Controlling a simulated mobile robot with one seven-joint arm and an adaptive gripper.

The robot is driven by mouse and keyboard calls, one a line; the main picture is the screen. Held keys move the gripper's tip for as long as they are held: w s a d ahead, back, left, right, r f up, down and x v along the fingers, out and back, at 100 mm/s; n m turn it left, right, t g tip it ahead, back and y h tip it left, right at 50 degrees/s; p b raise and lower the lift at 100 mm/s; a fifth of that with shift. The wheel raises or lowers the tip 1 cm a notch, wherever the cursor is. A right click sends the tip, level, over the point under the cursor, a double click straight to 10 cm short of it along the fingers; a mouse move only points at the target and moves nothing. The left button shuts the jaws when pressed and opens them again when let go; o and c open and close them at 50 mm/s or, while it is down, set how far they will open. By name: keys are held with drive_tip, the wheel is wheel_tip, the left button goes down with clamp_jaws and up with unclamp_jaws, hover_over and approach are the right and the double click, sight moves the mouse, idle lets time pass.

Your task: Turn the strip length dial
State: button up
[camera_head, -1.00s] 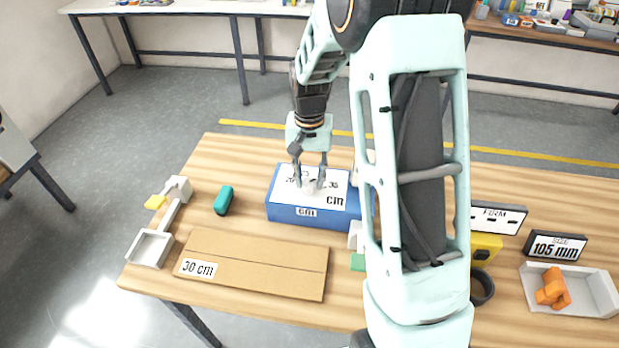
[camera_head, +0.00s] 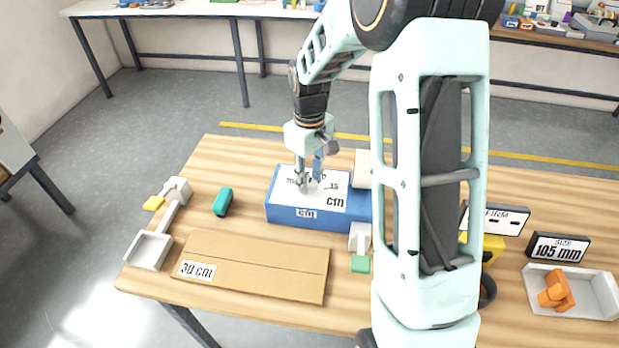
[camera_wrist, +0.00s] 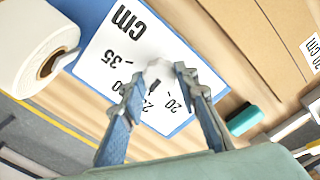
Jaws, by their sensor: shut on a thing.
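The strip length dial (camera_wrist: 158,72) is a light knob on the white "cm" face of a blue box (camera_head: 290,215). In the wrist view a dark pointer mark shows on it, with the numbers 20, 25 and 35 readable around it. My gripper (camera_wrist: 158,78) is shut on the dial from above, one finger on each side. In the head view my gripper (camera_head: 308,184) stands over the box's face and its fingers hide most of the dial.
A white roll (camera_wrist: 38,45) stands beside the dial face. A cardboard piece marked 30 cm (camera_head: 255,265), a teal object (camera_head: 223,201) and a grey tray (camera_head: 149,250) lie nearby. A "105 mm" sign (camera_head: 556,247) and an orange-filled tray (camera_head: 603,298) are at right.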

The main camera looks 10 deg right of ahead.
sight(309, 182)
drive_tip(key=shift+n, duration=1.6)
drive_tip(key=o, duration=1.1)
drive_tip(key=shift+o, duration=0.2)
wheel_tip(309, 182, up, 12)
drive_tip(key=shift+w, duration=0.1)
